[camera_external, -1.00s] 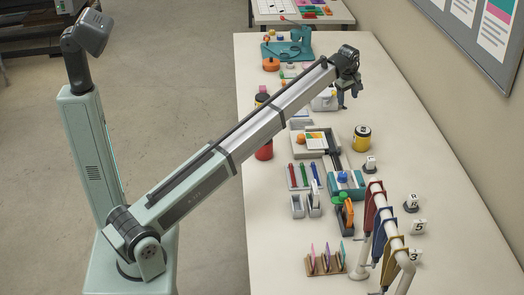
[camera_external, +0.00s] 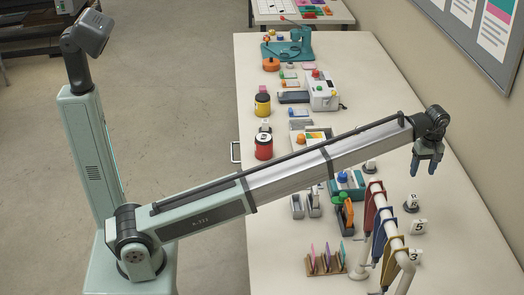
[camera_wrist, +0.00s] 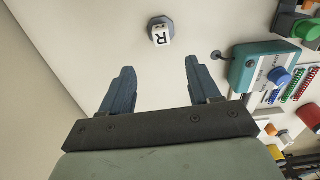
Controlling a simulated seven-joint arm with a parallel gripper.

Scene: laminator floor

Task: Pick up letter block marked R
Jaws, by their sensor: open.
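The white block marked R (camera_external: 412,201) stands on a dark round base near the wall side of the table. In the wrist view the R block (camera_wrist: 161,38) shows beyond the fingertips, between their lines, with its letter facing the camera. My gripper (camera_external: 426,170) is above and slightly behind the block in the external view, apart from it, fingers pointing down. In the wrist view my gripper (camera_wrist: 159,66) is open, with nothing between its fingers.
A white rack with coloured hanging pieces (camera_external: 385,235) stands close to the block. White blocks marked 5 (camera_external: 419,226) and 3 (camera_external: 415,255) are nearby. A teal device with a blue button (camera_wrist: 258,66) lies to the right in the wrist view.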

